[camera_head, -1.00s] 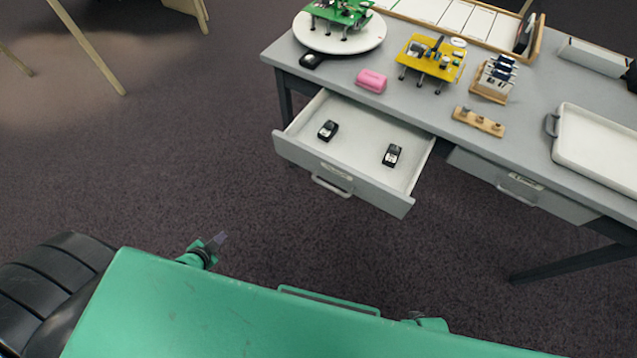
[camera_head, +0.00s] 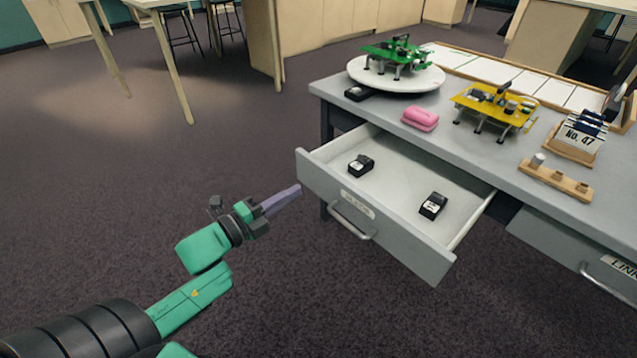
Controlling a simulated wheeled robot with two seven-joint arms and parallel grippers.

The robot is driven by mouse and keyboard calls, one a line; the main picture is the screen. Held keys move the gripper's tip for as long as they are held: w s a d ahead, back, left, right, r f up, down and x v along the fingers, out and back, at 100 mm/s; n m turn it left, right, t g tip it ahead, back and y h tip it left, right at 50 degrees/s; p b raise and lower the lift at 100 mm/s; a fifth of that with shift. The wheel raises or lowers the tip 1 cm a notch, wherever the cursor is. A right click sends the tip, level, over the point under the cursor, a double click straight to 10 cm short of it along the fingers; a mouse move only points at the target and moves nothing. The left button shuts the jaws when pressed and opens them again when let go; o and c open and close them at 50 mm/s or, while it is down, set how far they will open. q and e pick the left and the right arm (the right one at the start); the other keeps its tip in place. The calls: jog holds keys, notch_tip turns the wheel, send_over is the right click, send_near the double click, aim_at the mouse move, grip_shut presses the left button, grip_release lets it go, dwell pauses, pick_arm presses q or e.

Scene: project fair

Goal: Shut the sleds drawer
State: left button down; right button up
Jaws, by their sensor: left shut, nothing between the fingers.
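The drawer (camera_head: 385,222) under the left part of the grey table stands pulled out. Its front carries a label too small to read surely and a bar handle (camera_head: 352,220). Two small black blocks with white marks lie inside it, one at the left (camera_head: 361,165) and one at the right (camera_head: 433,206). My left gripper (camera_head: 296,190) is shut and empty, its fingers pointing right toward the left end of the drawer front. I cannot tell whether it touches; a small gap seems to remain. My right gripper is not in view.
The grey table (camera_head: 462,142) bears a white turntable (camera_head: 396,78) with a green model, a yellow model (camera_head: 494,106), a pink block (camera_head: 420,119) and a wooden holder (camera_head: 555,181). A second drawer (camera_head: 575,250) at right is shut. Floor left of the table is clear.

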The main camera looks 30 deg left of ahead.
aim_at(326, 174)
pick_arm(q)
jog(key=b+x, duration=0.1)
jog(key=x, duration=0.6)
jog(key=shift+w+d, duration=0.1)
jog(key=shift+w, duration=0.2)
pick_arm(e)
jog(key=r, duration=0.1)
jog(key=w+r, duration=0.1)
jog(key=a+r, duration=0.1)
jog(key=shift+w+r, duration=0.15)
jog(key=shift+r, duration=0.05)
